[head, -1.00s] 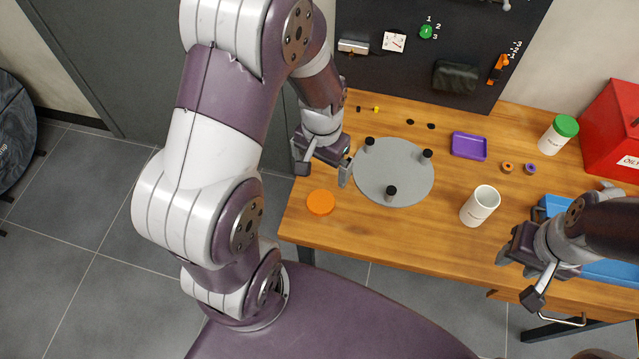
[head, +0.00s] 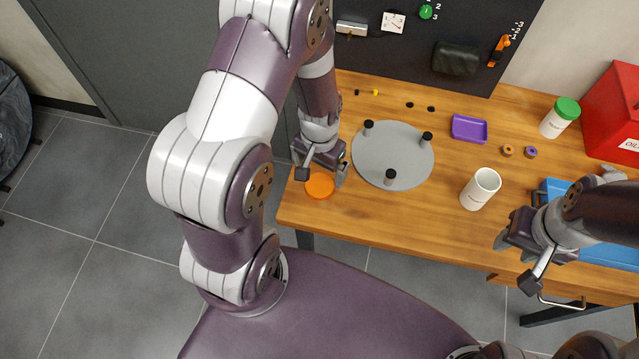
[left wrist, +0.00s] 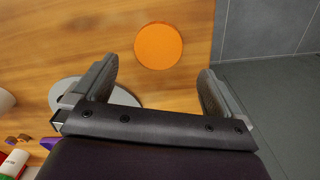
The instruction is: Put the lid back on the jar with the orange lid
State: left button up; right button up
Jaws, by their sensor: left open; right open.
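The orange lid (head: 320,186) lies flat on the table near its left edge. My left gripper (head: 322,175) is open and empty just above and beside it. In the left wrist view the lid (left wrist: 158,46) shows ahead of the open fingers (left wrist: 157,88), between their lines and not touched by them. The open white jar (head: 480,189) stands upright on the table, right of the grey disc, with no lid on. My right gripper (head: 512,252) is open and empty near the front right of the table.
A grey disc (head: 400,160) with three black posts stands just right of the lid. A green-lidded jar (head: 559,117), a purple tray (head: 469,128), small rings and a red box (head: 615,120) are further back. A blue bin (head: 610,250) is at the right.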

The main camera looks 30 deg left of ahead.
aim_at(320, 185)
pick_arm(q)
jog(key=f, duration=0.5)
jog(key=shift+s+d+f+b, duration=0.15)
jog(key=shift+s+b, duration=0.15)
jog(key=shift+b, duration=0.05)
jog(key=c, duration=1.1)
